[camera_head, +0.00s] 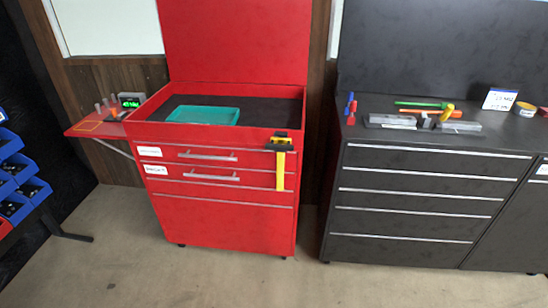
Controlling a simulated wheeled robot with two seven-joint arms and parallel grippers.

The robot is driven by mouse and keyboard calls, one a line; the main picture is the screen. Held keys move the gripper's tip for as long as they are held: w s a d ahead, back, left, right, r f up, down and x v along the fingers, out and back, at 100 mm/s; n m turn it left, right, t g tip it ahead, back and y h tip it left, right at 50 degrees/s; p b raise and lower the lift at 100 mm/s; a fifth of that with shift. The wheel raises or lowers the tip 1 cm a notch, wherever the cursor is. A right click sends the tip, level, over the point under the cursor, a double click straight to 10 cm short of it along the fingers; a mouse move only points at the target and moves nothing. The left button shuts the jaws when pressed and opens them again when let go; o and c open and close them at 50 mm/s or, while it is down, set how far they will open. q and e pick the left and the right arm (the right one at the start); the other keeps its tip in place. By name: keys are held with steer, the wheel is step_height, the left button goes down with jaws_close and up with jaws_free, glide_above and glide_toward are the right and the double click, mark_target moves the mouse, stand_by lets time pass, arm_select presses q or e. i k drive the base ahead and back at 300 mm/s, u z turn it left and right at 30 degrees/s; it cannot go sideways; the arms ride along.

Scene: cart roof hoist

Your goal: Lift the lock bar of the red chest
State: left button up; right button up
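The red chest (225,217) stands in the middle of the view with its tall red back panel (235,40) upright. A yellow bar (281,170), which looks like the lock bar, hangs vertically at the right of the chest's front, across the upper drawers. A black and yellow piece (281,142) sits at its top, by the chest's upper front edge. Two labelled drawers with silver handles (207,156) are to the left of the bar and look shut. Neither of my grippers is in view.
A teal tray (239,118) lies in the chest's open top. A red side shelf (88,130) sticks out left, holding a green-lit display (131,101). A dark drawer cabinet (418,185) with tools on top stands right. Blue bins (18,170) are far left. The floor (150,275) in front is clear.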

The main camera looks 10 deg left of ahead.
mark_target(280, 142)
steer(key=u, duration=0.4)
steer(key=i, duration=1)
steer(key=u, duration=0.1)
